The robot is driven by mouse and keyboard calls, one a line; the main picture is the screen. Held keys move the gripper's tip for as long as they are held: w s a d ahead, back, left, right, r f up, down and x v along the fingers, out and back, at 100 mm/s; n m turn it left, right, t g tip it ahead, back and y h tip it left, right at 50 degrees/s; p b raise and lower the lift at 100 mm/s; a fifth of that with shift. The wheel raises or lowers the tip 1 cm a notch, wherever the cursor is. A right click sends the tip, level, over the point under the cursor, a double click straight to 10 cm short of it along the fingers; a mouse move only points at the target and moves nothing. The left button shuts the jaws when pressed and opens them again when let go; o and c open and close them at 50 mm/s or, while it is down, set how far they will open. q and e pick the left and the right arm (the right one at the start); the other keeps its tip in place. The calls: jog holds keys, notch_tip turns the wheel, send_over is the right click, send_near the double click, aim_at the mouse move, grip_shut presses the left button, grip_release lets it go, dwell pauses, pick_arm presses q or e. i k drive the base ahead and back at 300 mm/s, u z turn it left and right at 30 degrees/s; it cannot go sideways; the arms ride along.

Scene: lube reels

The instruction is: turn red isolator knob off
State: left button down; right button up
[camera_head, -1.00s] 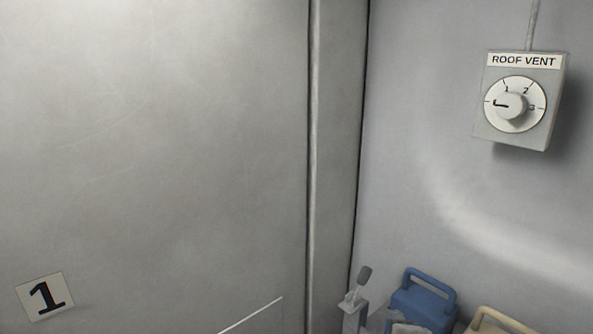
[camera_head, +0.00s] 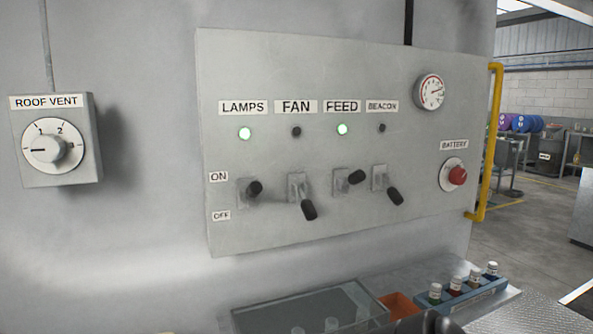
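The red isolator knob (camera_head: 457,175) sits on a pale round plate under the BATTERY label, at the right end of the grey control panel (camera_head: 330,230). The knob is unobstructed, but its exact turn position is too small to read. Neither of my grippers can be made out in the head view.
Four levers sit left of the knob; the LAMPS lever (camera_head: 254,188) and FEED lever (camera_head: 355,177) are up. A yellow rail (camera_head: 492,140) borders the panel's right edge. A bottle rack (camera_head: 475,291) stands below. A dark shape (camera_head: 440,323) at the bottom edge is unclear.

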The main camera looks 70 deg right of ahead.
aim_at(458, 175)
jog(key=z, duration=4.95)
jog(key=i, duration=1.1)
jog(key=u, duration=1.3)
